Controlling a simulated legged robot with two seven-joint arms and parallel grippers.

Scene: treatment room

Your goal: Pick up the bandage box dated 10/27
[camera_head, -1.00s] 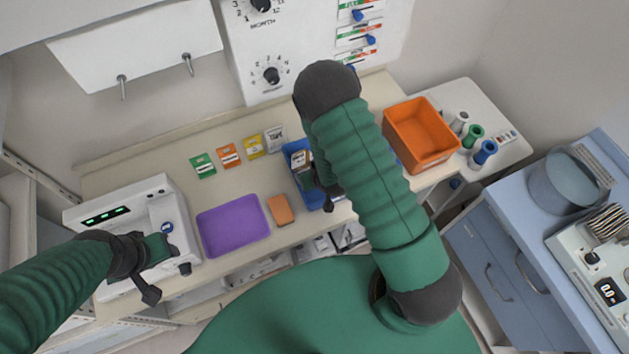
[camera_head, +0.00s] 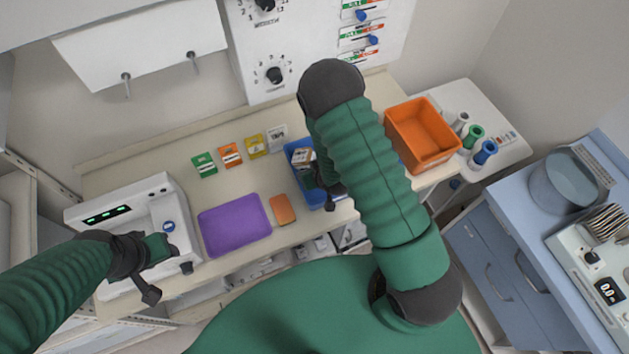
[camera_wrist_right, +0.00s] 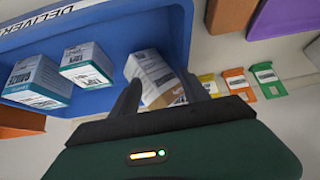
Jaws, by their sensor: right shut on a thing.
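A small white and brown box (camera_wrist_right: 157,78) is between the fingers of my right gripper (camera_wrist_right: 160,92) in the right wrist view, tilted, at the edge of the blue tray (camera_wrist_right: 130,35). I cannot read a date on it. Two more white boxes with printed labels, one (camera_wrist_right: 87,66) beside the held box and one (camera_wrist_right: 38,82) farther left, stand in the tray. In the head view the box (camera_head: 303,155) shows over the blue tray (camera_head: 296,146), and my arm hides much of the tray. My left gripper (camera_head: 150,268) is in front of the white machine; its fingers are unclear.
A purple tray (camera_head: 235,224) and an orange pad (camera_head: 282,209) lie on the counter. An orange bin (camera_head: 422,140) is right of my right arm. A white machine (camera_head: 128,209) stands at left.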

